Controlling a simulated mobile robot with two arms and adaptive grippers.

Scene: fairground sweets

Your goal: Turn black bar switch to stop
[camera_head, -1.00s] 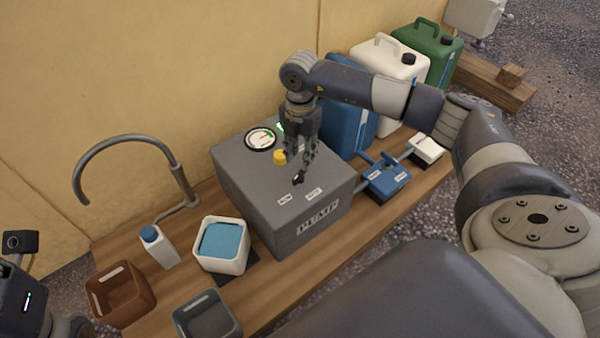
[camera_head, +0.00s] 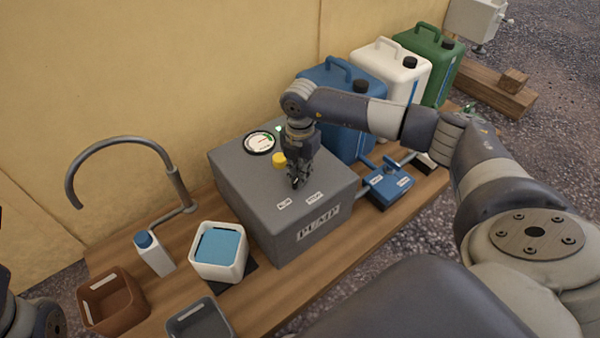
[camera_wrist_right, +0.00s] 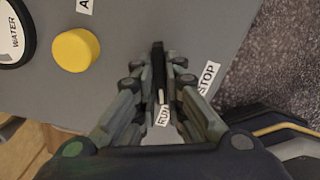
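The grey pump box (camera_head: 240,180) stands on the wooden table. Its black bar switch (camera_wrist_right: 158,72) shows in the right wrist view, its white mark towards the RUN label (camera_wrist_right: 163,115). The STOP label (camera_wrist_right: 208,77) lies to the right of it. My right gripper (camera_head: 298,184) is down at the box top, its fingertips (camera_wrist_right: 158,68) drawn close together on either side of the bar, seemingly gripping it. In the head view the fingers hide most of the switch. Only a dark part of my left arm's end (camera_head: 30,318) shows at the bottom left; its fingertips are out of sight.
A yellow button (camera_head: 279,159), a round gauge (camera_head: 259,142) and a green light (camera_head: 279,128) are on the box top. A blue valve block (camera_head: 388,186) and a blue canister (camera_head: 345,95) stand close on the right. A white tub (camera_head: 219,267) and a bottle (camera_head: 152,255) stand left.

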